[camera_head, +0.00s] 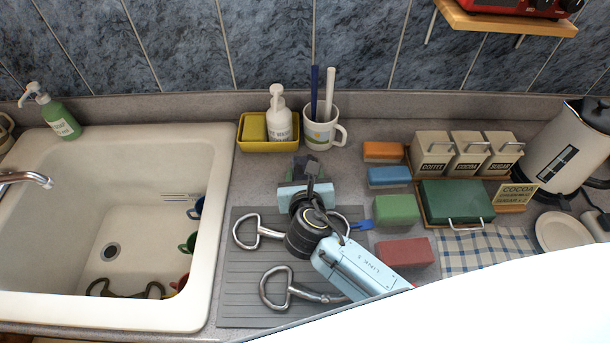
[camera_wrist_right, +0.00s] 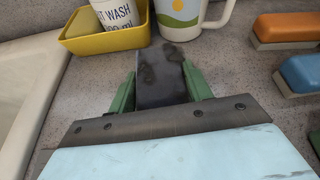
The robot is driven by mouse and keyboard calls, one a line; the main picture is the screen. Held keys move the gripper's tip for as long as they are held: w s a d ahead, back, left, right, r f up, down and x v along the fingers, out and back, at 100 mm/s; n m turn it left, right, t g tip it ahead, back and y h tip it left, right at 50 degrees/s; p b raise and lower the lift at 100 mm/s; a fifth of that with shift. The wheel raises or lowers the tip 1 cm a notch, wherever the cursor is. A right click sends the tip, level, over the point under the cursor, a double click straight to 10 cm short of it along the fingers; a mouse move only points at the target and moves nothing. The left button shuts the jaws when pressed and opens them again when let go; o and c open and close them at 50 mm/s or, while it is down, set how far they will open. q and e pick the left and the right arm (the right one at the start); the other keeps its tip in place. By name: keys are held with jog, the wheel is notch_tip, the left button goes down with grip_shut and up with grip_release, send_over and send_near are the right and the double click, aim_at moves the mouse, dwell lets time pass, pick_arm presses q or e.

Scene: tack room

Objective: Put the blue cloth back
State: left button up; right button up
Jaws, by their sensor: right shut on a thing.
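My right gripper (camera_wrist_right: 160,88) is shut on a dark grey, spotted thing (camera_wrist_right: 162,72), held between its green fingers. In the head view this gripper (camera_head: 309,170) is above the counter behind the grey ribbed mat, in front of the yellow tray and the mug. The held thing is mostly hidden there, and I cannot tell what it is. The only clear cloth is a blue-and-white checked one (camera_head: 485,247), flat on the counter at the right. I see no plain blue cloth. A small blue thing (camera_head: 362,226) shows beside my right arm. My left gripper is not in view.
A yellow tray (camera_head: 243,146) with a bottle and a mug (camera_head: 322,132) stand behind the gripper. Orange, blue, green and red blocks (camera_head: 404,251) lie to its right, near canisters and a green box (camera_head: 457,200). Metal bits lie on the mat (camera_head: 240,310). The sink (camera_head: 215,215) is left.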

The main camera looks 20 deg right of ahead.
jog(key=shift+f, duration=0.15)
jog(key=o, duration=1)
jog(key=shift+r, duration=0.2)
jog(key=p+v, duration=0.1)
jog(key=v, duration=1.1)
jog(key=shift+f, duration=0.1)
